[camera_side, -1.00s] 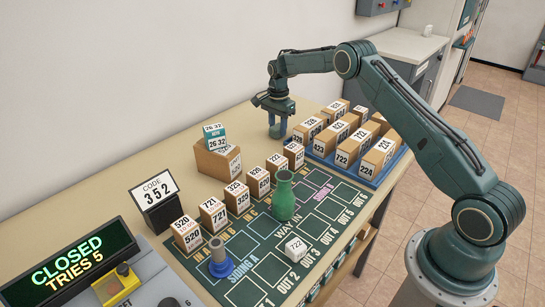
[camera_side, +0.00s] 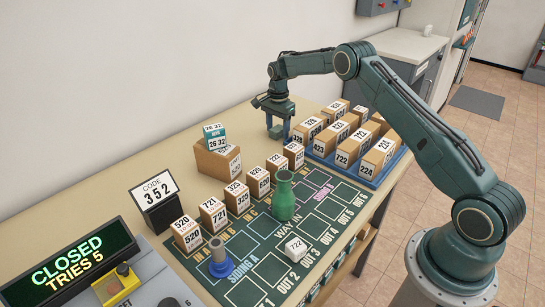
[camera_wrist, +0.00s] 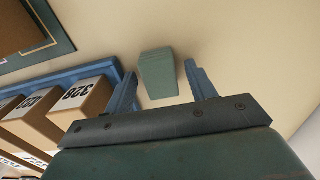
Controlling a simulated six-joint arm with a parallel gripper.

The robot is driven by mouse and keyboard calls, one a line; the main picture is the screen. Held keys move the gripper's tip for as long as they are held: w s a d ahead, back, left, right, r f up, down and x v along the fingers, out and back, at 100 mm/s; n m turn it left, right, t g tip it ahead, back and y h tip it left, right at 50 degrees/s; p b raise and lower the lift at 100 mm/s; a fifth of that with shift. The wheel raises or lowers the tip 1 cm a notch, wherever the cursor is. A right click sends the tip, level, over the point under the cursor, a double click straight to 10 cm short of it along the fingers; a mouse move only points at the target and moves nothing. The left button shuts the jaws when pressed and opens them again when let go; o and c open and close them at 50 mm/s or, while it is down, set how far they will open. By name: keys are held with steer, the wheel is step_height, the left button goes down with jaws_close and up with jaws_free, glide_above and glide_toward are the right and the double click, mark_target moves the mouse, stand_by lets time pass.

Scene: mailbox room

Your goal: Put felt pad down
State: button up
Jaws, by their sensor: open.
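My gripper (camera_side: 279,130) is open over the bare tabletop, beside the blue tray's far left corner. In the wrist view its two blue fingers (camera_wrist: 160,70) stand apart. A grey-green block, which looks like the felt pad (camera_wrist: 157,76), is between them with a gap on either side. It appears to rest on the table, but its exact height is hard to judge. In the side view I cannot make the pad out; the fingers seem to hide it.
A blue tray (camera_side: 375,183) of numbered boxes stands close to the right of my gripper. The table behind my gripper is clear.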

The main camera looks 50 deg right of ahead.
step_height(320, 180, up, 12)
steer(key=shift+r, duration=0.15)
stand_by(0.6)
steer(key=shift+r, duration=0.1)
stand_by(0.4)
step_height(320, 180, up, 12)
steer(key=n+t, duration=0.1)
steer(key=n, duration=0.3)
glide_above(278, 128)
steer(key=s+a, duration=0.6)
steer(key=s+a+r+n+t, duration=0.2)
steer(key=s+a+r+n, duration=0.4)
steer(key=s, duration=0.5)
steer(key=s+a+f+n+t, duration=0.1)
steer(key=s+a+n, duration=0.1)
steer(key=s, duration=0.6)
steer(key=s+a+f+n, duration=0.2)
steer(key=s+n, duration=0.1)
steer(key=s, duration=0.6)
steer(key=s+a+f+n+t, duration=0.1)
steer(key=s+a+n, duration=0.2)
steer(key=s, duration=0.5)
steer(key=shift+s+f+t, duration=0.3)
steer(key=shift+f, duration=0.05)
